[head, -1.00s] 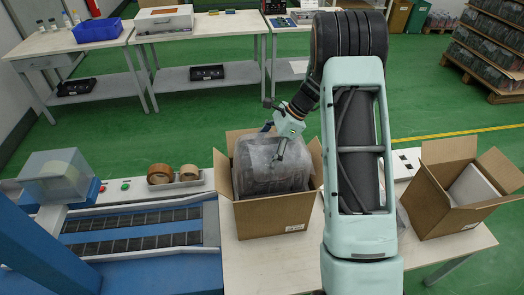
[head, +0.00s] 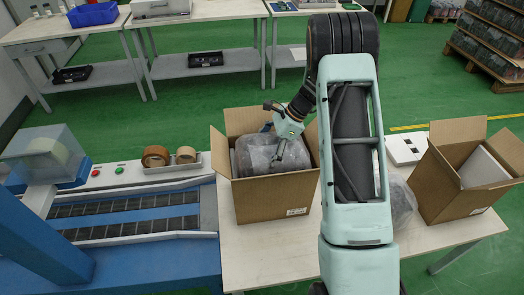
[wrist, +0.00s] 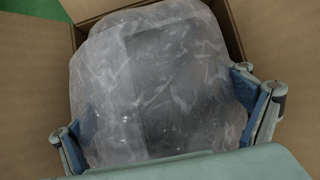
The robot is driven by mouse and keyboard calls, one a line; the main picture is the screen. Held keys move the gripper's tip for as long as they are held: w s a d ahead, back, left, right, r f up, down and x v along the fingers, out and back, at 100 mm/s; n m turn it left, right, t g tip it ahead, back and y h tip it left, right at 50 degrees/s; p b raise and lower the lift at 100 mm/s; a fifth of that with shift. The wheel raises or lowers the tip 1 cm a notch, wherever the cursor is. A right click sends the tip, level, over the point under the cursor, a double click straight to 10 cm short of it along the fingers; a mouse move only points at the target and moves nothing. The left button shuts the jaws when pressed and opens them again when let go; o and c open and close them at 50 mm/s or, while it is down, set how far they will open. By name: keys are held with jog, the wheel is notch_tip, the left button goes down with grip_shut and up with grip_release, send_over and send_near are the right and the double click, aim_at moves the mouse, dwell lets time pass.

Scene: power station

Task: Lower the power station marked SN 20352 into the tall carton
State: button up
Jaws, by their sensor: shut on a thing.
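The power station (head: 258,157) is wrapped in cloudy clear plastic, and no serial number can be read on it. It sits largely inside the open tall carton (head: 272,200), with its top near the rim. My gripper (head: 280,152) is above the carton and shut on the power station. In the wrist view, the gripper's two blue-padded fingers (wrist: 163,120) press on opposite sides of the wrapped power station (wrist: 165,80). Carton walls (wrist: 35,85) surround it there. The carton's floor and the power station's underside are hidden.
A second open carton (head: 455,195) with a white insert stands at the right. Another plastic-wrapped item (head: 400,202) is partly hidden behind my arm. A blue conveyor (head: 125,222) with tape rolls (head: 157,156) beside it lies left. Bare table (head: 270,262) shows in front of the carton.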

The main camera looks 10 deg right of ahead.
jog(key=shift+w+f+b, duration=0.1)
jog(key=shift+f+b, duration=3.3)
jog(key=shift+f, duration=1.85)
jog(key=o, duration=1.8)
jog(key=shift+c, duration=0.2)
jog(key=shift+s+f, duration=0.25)
jog(key=shift+f, duration=0.1)
notch_tip(320, 180, up, 22)
jog(key=p, duration=1.5)
jog(key=shift+w+r, duration=0.1)
jog(key=shift+r, duration=0.15)
jog(key=shift+f, duration=0.1)
